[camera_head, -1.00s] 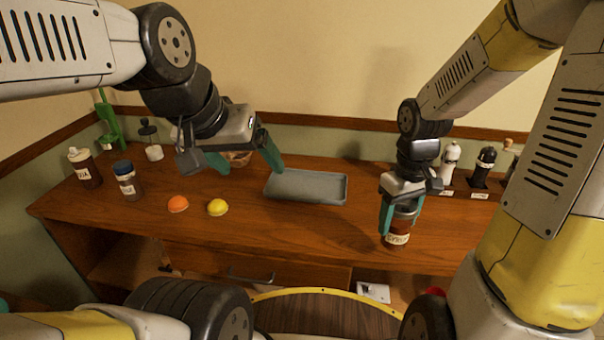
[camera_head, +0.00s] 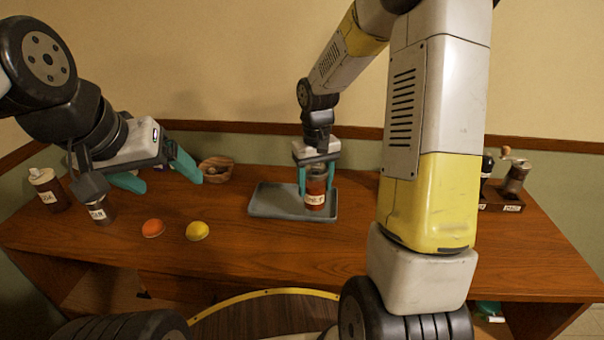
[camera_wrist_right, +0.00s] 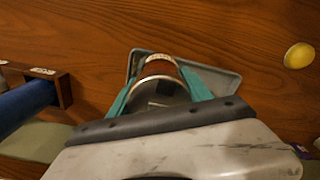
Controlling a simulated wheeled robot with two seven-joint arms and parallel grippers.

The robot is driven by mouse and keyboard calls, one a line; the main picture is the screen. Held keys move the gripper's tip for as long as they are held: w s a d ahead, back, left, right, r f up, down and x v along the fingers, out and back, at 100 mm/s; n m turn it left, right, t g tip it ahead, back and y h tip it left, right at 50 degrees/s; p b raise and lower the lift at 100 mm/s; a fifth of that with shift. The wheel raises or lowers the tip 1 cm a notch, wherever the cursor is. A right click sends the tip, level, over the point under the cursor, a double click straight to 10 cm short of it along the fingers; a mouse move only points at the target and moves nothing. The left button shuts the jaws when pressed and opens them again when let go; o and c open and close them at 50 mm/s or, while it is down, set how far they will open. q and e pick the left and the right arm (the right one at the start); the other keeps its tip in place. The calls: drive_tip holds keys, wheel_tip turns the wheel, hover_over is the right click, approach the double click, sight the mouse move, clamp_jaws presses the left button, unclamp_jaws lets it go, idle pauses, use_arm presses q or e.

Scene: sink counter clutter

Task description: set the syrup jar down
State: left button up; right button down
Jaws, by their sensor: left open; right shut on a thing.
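The syrup jar (camera_head: 315,193) is a brown jar with a pale label, upright at the grey tray (camera_head: 268,208) in the head view. My right gripper (camera_head: 317,180) is shut on it from above, a finger on each side. I cannot tell whether the jar's base touches the tray floor. In the right wrist view the jar (camera_wrist_right: 160,72) sits between the green fingers, with the tray (camera_wrist_right: 222,80) behind it. My left gripper (camera_head: 160,180) is open and empty above the left part of the counter.
An orange (camera_head: 153,228) and a lemon (camera_head: 197,231) lie left of the tray. A wooden bowl (camera_head: 216,169) stands behind. Jars (camera_head: 48,190) (camera_head: 100,209) stand at the far left. A rack with a grinder (camera_head: 515,177) is at the right. The counter front of the tray is clear.

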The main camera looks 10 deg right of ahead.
drive_tip(key=shift+w+d+f, duration=0.2)
drive_tip(key=shift+w+f, duration=0.45)
drive_tip(key=shift+w, duration=0.3)
drive_tip(key=shift+w+d+f, duration=0.15)
drive_tip(key=shift+w+f, duration=0.55)
drive_tip(key=shift+w, duration=0.2)
drive_tip(key=shift+w+d+f, duration=0.2)
drive_tip(key=shift+w+f, duration=0.45)
drive_tip(key=shift+w, duration=0.3)
drive_tip(key=shift+c, duration=2.3)
unclamp_jaws()
drive_tip(key=shift+f, duration=0.15)
